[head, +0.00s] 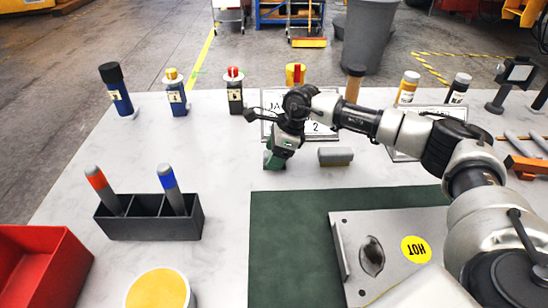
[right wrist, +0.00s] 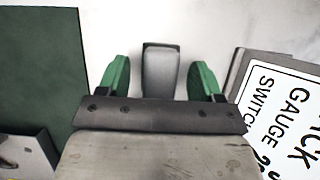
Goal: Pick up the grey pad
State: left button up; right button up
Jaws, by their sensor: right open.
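The grey pad (head: 335,156) is a small block lying on the white table, behind the green mat. My right gripper (head: 274,160), with green fingers, is just left of the pad in the head view. In the right wrist view the pad (right wrist: 160,72) shows between the two open fingers of my right gripper (right wrist: 160,80), with a gap on each side. I cannot tell how far above the table the fingertips are. My left gripper is not in view.
A green mat (head: 290,240) with a metal plate marked HOT (head: 385,232) lies in front. A black holder (head: 150,222) with two markers stands left, near a red bin (head: 40,262). A label sign (right wrist: 285,125) is close to the right finger. Several bottles line the back.

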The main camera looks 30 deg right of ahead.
aim_at(268, 153)
jog(key=shift+f, duration=0.2)
jog(key=c, duration=0.9)
jog(key=shift+o, duration=0.2)
jog(key=shift+r, duration=0.15)
notch_tip(268, 153, up, 4)
jog(key=shift+w+f+b, duration=0.1)
jog(key=shift+f+b, duration=0.05)
jog(key=shift+b, duration=0.2)
jog(key=s+d+r+b, duration=0.1)
jog(key=s+d+r, duration=0.4)
jog(key=d, duration=0.5)
notch_tip(268, 153, up, 2)
jog(key=shift+s+r, duration=0.1)
jog(key=shift+s, duration=0.3)
jog(key=shift+d, duration=0.1)
